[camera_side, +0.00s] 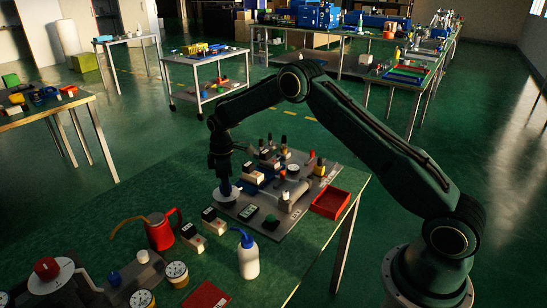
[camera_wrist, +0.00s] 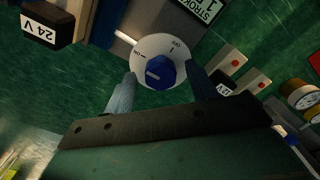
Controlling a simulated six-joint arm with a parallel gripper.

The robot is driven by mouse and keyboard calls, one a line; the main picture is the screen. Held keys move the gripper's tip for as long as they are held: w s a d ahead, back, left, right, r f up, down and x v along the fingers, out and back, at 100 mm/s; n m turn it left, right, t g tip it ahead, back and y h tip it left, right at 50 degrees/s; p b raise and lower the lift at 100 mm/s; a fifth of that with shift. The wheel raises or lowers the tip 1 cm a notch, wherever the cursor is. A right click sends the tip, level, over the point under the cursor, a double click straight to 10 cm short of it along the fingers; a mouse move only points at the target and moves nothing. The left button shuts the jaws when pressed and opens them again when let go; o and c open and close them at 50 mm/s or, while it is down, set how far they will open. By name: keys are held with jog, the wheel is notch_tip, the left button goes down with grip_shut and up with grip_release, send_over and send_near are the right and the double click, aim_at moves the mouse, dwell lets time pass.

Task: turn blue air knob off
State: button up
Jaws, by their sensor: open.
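The blue air knob (camera_wrist: 160,73) sits on a round white dial (camera_wrist: 172,42) with small dark markings. A pale bar on the knob points towards the left side of the dial. In the side view the knob (camera_side: 226,187) and its white dial (camera_side: 231,198) are at the left corner of the grey press plate (camera_side: 283,226). My gripper (camera_wrist: 160,70) is open, with one finger left and one right of the knob in the wrist view. In the side view my gripper (camera_side: 223,172) is directly above the knob. I cannot tell whether the fingers touch it.
A black block labelled 24 V (camera_wrist: 42,27) and a STROKE label (camera_wrist: 205,10) are near the dial. Red buttons (camera_wrist: 238,59) lie to its right. A red tray (camera_side: 331,203), red kettle (camera_side: 160,231) and white bottle (camera_side: 249,262) stand on the green bench.

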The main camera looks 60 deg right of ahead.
jog(key=c, duration=1)
jog(key=shift+m, duration=0.5)
jog(key=m, duration=0.8)
jog(key=shift+a, duration=0.1)
jog(key=m, duration=0.4)
jog(key=shift+r+m, duration=0.1)
jog(key=shift+m, duration=0.2)
jog(key=m, duration=0.4)
jog(key=shift+w, duration=0.1)
jog(key=shift+m, duration=0.3)
